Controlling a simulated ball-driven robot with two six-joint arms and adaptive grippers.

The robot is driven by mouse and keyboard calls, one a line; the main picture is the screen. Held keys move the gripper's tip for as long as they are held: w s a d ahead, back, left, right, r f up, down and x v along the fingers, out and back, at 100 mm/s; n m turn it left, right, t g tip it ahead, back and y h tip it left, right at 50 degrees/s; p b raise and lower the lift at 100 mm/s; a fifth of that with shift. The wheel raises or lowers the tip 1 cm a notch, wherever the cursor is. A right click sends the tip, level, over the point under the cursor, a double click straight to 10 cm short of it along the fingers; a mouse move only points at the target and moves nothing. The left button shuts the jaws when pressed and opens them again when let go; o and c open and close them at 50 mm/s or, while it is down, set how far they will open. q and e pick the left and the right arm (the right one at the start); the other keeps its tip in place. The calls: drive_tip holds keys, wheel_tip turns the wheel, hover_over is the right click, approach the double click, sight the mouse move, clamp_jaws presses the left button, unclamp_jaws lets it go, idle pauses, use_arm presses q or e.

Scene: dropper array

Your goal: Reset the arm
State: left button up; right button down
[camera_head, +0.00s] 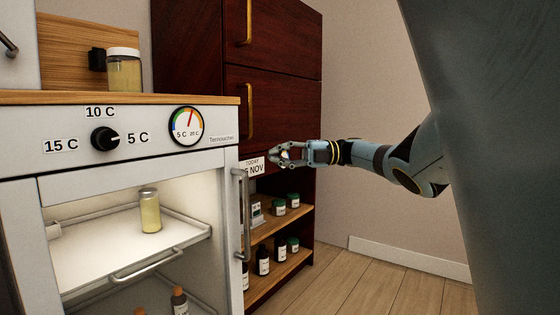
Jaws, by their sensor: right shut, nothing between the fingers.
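My right arm reaches in from the right, and its gripper (283,156) is shut and empty. My left gripper is not in view.
The white cooling cabinet (70,180) has a dial (104,139), a gauge (186,126) and a lit interior with a yellow jar (150,211). A second jar (124,72) stands on top. The dark cupboard (275,100) has shelves of small bottles. The floor (370,285) at right is clear.

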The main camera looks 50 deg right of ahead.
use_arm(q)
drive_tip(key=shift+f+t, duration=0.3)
use_arm(e)
drive_tip(key=shift+d, duration=0.3)
drive_tip(key=shift+s, duration=0.1)
